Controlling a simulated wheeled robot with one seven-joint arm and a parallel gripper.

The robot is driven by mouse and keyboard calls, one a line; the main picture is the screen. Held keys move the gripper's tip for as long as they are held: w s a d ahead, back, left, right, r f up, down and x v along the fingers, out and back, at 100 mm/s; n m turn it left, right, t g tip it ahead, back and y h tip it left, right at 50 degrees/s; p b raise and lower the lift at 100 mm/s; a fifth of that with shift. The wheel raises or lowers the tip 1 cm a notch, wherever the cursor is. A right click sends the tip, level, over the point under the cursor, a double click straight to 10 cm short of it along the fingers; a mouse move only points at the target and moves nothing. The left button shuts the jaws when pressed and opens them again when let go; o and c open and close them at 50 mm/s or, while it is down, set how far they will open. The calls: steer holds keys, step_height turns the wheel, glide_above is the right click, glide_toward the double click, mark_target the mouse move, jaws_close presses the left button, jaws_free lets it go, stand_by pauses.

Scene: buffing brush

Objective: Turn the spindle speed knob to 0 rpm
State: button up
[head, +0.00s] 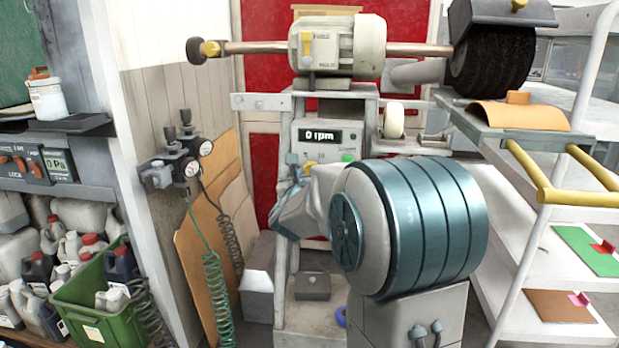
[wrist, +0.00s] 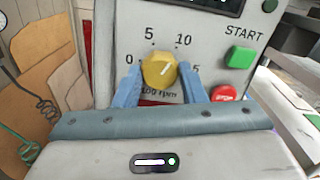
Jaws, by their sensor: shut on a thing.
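The spindle speed knob (wrist: 159,71) is a round yellow knob on the grey control panel, with a scale of 0, 5, 10 and 15 marked x100 rpm. Its white pointer line tilts up and to the right, toward the 10. My gripper (wrist: 162,78) has its two blue fingers on either side of the knob and is shut on it. In the head view the display (head: 320,135) above reads 0 rpm.
A green START button (wrist: 240,57) and a red button (wrist: 223,93) sit right of the knob, the red one close to my right finger. Cardboard sheets (wrist: 42,52) lean at the left. The brush machine (head: 340,45) stands above the panel, with a shelf trolley (head: 545,240) at the right.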

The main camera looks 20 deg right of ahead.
steer(key=n+b, duration=0.3)
steer(key=n, duration=0.9)
steer(key=shift+w+a+f, duration=0.1)
steer(key=shift+a, duration=0.05)
steer(key=n+p, duration=0.1)
steer(key=n, duration=0.5)
steer(key=shift+f+n+p, duration=0.15)
steer(key=shift+n+p, duration=0.7)
steer(key=shift+n, duration=1.65)
steer(key=o, duration=1)
